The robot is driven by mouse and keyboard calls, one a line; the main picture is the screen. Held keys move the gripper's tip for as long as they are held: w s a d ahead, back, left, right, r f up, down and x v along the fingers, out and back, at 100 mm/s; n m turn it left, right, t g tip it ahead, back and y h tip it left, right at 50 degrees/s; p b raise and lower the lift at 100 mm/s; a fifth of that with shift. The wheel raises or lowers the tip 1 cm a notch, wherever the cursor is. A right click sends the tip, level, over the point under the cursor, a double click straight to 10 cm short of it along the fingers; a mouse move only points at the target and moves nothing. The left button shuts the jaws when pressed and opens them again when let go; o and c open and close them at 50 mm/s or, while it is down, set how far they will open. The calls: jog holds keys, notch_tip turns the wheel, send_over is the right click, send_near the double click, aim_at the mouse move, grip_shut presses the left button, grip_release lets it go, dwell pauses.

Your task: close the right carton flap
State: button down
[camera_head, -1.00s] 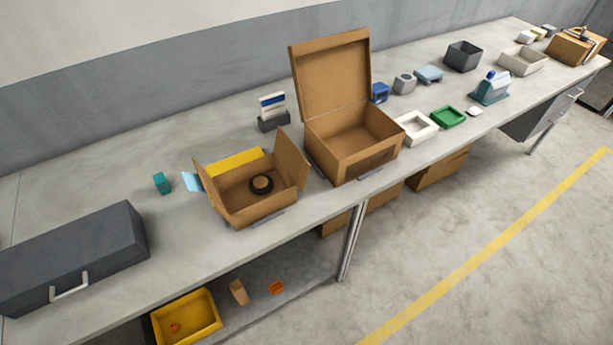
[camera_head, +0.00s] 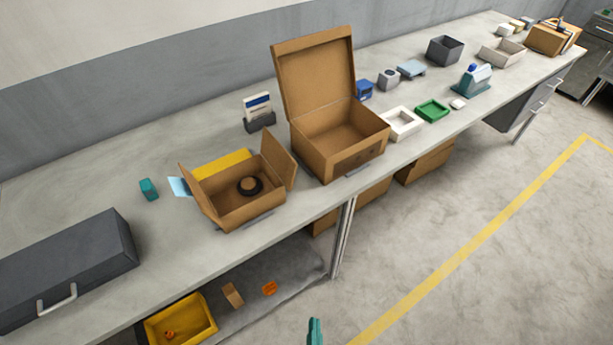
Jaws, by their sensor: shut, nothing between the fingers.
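The small open carton (camera_head: 240,214) stands on the workbench, left of the large lidded box. Its right flap (camera_head: 279,160) stands up, tilted a little outward, on the side toward the large box. Its left flap (camera_head: 198,190) also stands up and leans outward. A dark round reel with a tan centre (camera_head: 250,186) lies inside the carton. The teal tip of my gripper (camera_head: 314,331) shows at the bottom edge, in front of the bench and well apart from the carton. It looks shut and empty; the rest of my gripper is out of frame.
A large brown box (camera_head: 338,158) with its lid raised stands close to the right flap. A yellow piece (camera_head: 222,163) and a card holder (camera_head: 260,120) are behind the carton. A dark case (camera_head: 65,265) lies at left. Bench space in front of the carton is narrow.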

jog(key=w+d+f+m+y, duration=0.2)
jog(key=w+f+m, duration=0.15)
jog(key=w, duration=0.65)
jog(key=w+d+r+m+y, duration=0.1)
jog(key=w+r+y, duration=0.1)
jog(key=w+r, duration=0.2)
jog(key=w+d+r+m+y, duration=0.1)
jog(key=w+r+y, duration=0.1)
jog(key=w, duration=0.4)
jog(key=w+d+r+m+y, duration=0.1)
jog(key=w+d+r+y, duration=0.1)
jog(key=w+r, duration=0.3)
jog(key=shift+w+d+r+m+t, duration=0.15)
jog(key=shift+r+m+t, duration=0.1)
jog(key=shift+r+t, duration=0.15)
jog(key=w+d+r+n+y, duration=0.1)
jog(key=d+r+y, duration=0.15)
jog(key=r, duration=0.35)
jog(key=w+d+r+n+y, duration=0.1)
jog(key=d+r+y, duration=0.15)
jog(key=r, duration=0.45)
jog(key=w+a+r, duration=0.1)
jog(key=w+a, duration=0.3)
jog(key=a, duration=0.7)
jog(key=shift+w+r+g+y, duration=0.25)
jog(key=shift+w+g+y, duration=0.05)
jog(key=shift+y, duration=0.1)
